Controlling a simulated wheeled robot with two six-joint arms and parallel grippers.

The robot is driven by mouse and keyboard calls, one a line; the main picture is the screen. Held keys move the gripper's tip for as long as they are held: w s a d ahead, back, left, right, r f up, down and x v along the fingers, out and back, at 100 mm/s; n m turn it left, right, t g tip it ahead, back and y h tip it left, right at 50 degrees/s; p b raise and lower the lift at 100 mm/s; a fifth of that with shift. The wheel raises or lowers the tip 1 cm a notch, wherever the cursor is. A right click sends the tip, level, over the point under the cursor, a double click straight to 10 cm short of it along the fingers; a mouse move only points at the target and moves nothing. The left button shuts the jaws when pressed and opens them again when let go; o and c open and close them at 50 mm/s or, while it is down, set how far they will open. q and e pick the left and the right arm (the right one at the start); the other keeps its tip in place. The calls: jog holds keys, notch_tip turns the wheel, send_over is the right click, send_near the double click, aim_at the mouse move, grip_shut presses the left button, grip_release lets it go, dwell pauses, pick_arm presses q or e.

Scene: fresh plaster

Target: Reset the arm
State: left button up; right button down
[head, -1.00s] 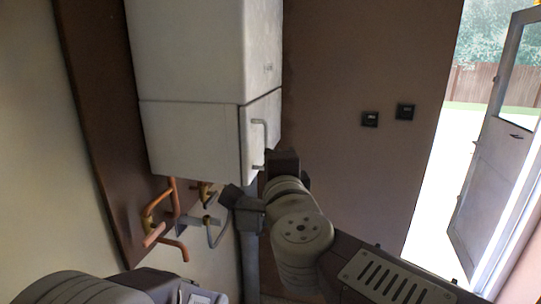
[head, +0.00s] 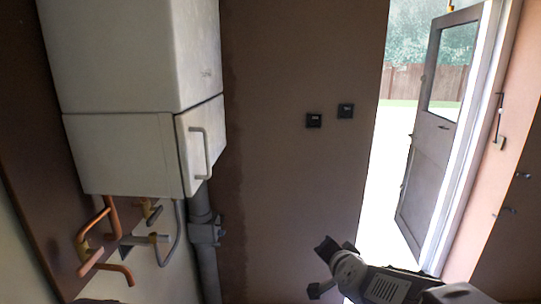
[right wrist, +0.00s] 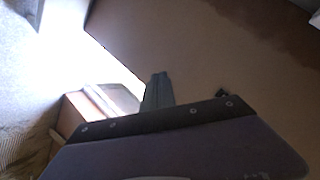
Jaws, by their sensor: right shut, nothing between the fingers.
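My right arm comes into the head view from the lower right, its wrist end low in front of the brown wall and clear of the things there. In the right wrist view my right gripper (right wrist: 159,78) shows as a narrow dark shape with its fingers together and nothing held. It points toward a plain wall and a bright area. My left gripper is not in view.
A white boiler cabinet (head: 130,60) with a lower door and bar handle (head: 200,152) hangs at left. Copper pipes (head: 105,235) and a grey pipe (head: 206,262) lie below it. Two dark switches (head: 314,120) (head: 345,111) are on the brown wall (head: 275,190). An open door (head: 425,165) stands at right.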

jog(key=s+d+f+n+g, duration=0.1)
jog(key=s+f+n+g, duration=0.3)
jog(key=s+f, duration=0.5)
jog(key=s+d+f+n+g, duration=0.2)
jog(key=s+f+n+g, duration=0.2)
jog(key=s+f, duration=0.5)
jog(key=s+g, duration=0.2)
jog(key=s, duration=0.3)
jog(key=shift+s+f+n+g, duration=0.15)
jog(key=shift+f+n+g, duration=0.2)
jog(key=shift+n+g, duration=0.05)
